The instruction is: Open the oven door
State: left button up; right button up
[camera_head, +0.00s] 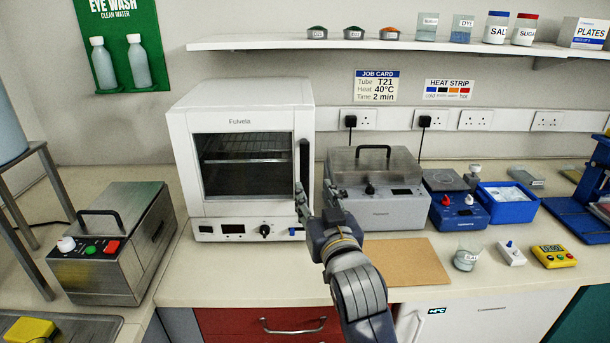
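The white oven (240,155) stands on the bench against the wall. Its glass door (222,178) looks shut, and wire racks show inside through the glass. The upright black door handle (304,158) is on the door's right side. My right gripper (316,189) is open, its two fingers apart and pointing toward the oven. Its left finger overlaps the lower end of the handle in the picture; I cannot tell whether they touch. Nothing shows between the fingers. My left gripper is not in view.
A grey lidded bath (378,211) stands close to the oven's right. A metal box with buttons (110,250) stands to its left. A wall shelf (260,43) runs above. A brown mat (405,262) lies at right; the bench in front of the oven is clear.

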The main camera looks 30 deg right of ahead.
aim_at(306, 178)
jog(key=p+x, duration=0.1)
jog(key=x, duration=0.7)
jog(key=shift+w+f+p, duration=0.1)
jog(key=shift+w+p, duration=0.1)
jog(key=shift+p, duration=0.15)
jog(key=shift+w+d, duration=0.25)
jog(key=shift+w, duration=0.3)
grip_shut()
